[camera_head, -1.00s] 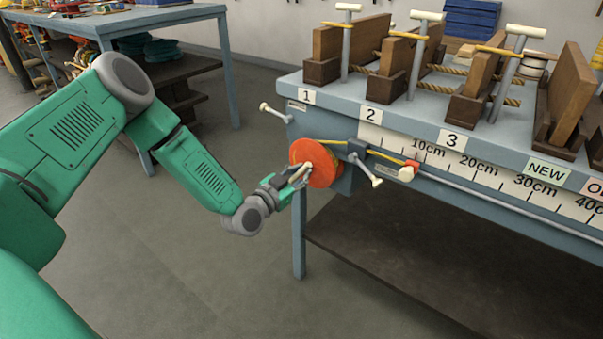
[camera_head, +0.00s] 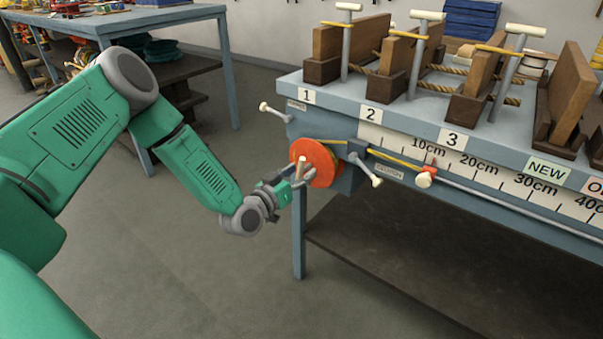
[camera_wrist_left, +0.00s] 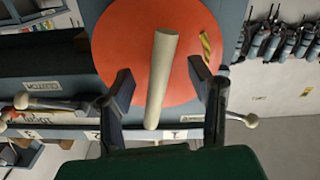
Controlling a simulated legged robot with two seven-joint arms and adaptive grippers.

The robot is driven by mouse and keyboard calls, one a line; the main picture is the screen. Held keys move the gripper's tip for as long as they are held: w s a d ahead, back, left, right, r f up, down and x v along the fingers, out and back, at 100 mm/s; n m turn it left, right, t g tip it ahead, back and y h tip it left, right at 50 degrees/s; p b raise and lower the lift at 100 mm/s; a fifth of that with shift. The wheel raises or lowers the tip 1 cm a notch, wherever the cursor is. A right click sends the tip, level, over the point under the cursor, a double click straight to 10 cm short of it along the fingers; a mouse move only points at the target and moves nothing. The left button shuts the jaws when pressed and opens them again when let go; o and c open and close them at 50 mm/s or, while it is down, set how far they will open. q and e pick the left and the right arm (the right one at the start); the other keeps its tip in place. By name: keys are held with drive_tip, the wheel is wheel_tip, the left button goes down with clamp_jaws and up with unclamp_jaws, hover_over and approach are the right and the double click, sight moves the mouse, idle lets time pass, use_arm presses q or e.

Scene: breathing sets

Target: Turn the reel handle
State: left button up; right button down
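The orange reel (camera_head: 318,159) is mounted at the left end of the bench's front; its round face also shows in the left wrist view (camera_wrist_left: 115,45). Its handle (camera_head: 301,165) is a pale rod sticking out from the face. In the left wrist view the handle (camera_wrist_left: 161,75) stands between the two dark fingers. My left gripper (camera_head: 296,182) is open around the handle, with a visible gap on both sides (camera_wrist_left: 160,92). A yellow cord runs from the reel to the right, past a pale knob (camera_head: 424,179) on the scale. My right gripper is not in view.
The blue-grey bench (camera_head: 290,82) carries wooden holders and T-handles with ropes on top. A pale-knobbed lever (camera_head: 371,175) sits right of the reel, and another (camera_head: 275,112) is at the bench corner. The floor (camera_head: 225,275) left of the bench is clear.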

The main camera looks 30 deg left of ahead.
use_arm(q)
drive_tip(key=s+a, duration=0.1)
drive_tip(key=s, duration=1.1)
drive_tip(key=shift+f, duration=0.1)
